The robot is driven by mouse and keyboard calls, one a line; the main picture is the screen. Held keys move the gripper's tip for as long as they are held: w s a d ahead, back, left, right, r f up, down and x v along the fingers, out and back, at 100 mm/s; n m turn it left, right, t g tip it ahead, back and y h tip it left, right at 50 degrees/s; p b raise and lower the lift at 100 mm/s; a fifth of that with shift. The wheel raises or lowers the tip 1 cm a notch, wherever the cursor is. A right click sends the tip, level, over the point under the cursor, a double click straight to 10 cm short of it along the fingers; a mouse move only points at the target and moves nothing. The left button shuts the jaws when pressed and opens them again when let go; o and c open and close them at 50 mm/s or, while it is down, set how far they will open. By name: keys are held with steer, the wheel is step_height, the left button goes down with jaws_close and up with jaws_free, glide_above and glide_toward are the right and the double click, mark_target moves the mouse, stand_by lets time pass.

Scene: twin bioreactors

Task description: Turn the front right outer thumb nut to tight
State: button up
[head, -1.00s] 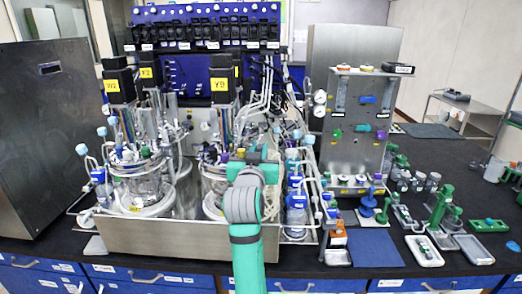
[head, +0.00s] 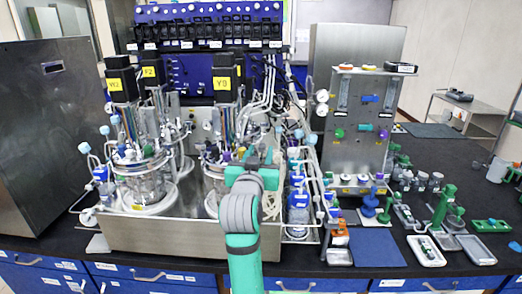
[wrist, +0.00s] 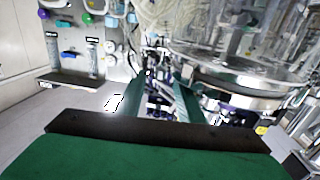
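The right glass vessel (head: 214,182) stands in the steel tray behind my arm, with a metal head plate crowded with fittings. In the wrist view the vessel's shiny metal rim (wrist: 240,101) fills the right side. My gripper (wrist: 160,82) reaches in beside this rim, with its two green fingers apart. Small dark and metal parts show between and beyond the fingers. I cannot single out the front right outer thumb nut among them, nor tell whether a finger touches it. In the head view my own arm hides the fingertips and part of the vessel's front.
The left glass vessel (head: 140,185) shares the steel tray (head: 160,238). Blue-capped bottles (head: 297,205) and tubing stand close on the right. A steel control cabinet (head: 357,125) is behind them. A blue mat (head: 376,248) lies clear on the bench.

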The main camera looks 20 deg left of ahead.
steer(key=s+d, duration=0.1)
steer(key=s, duration=0.7)
steer(key=shift+d, duration=0.2)
steer(key=shift+w+d, duration=0.1)
